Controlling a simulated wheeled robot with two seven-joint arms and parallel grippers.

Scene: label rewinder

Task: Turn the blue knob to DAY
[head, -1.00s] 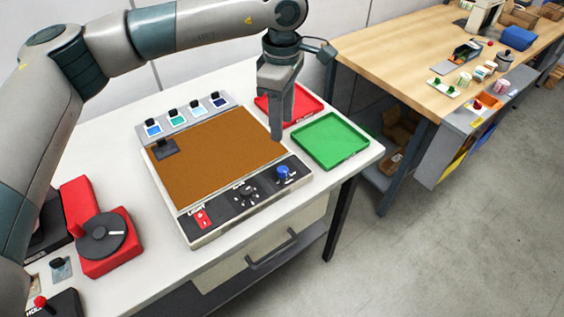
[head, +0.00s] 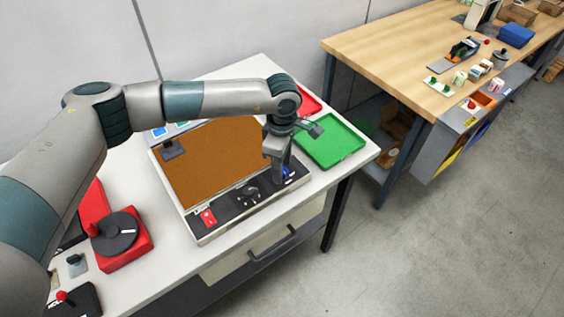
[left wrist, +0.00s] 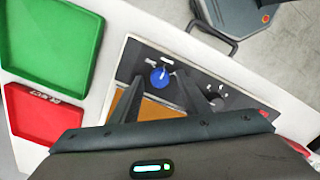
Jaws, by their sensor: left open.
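The blue knob (head: 286,172) is at the right end of the dark control strip on the front of the brown-topped panel. In the head view it is partly hidden by my left gripper (head: 279,178), which points down over it. In the left wrist view, the round blue knob (left wrist: 160,78) lies between the two dark fingers of my open left gripper (left wrist: 160,88). I cannot tell whether a finger touches it. A pale mark shows on the knob and small white labels lie beside it, too small to read. My right gripper is not in view.
A black knob (head: 249,195) and a red switch (head: 208,217) share the strip. A green tray (head: 330,140) and a red tray (head: 308,102) stand behind to the right. A red device with a black disc (head: 116,234) is at left. A wooden bench (head: 390,50) stands beyond.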

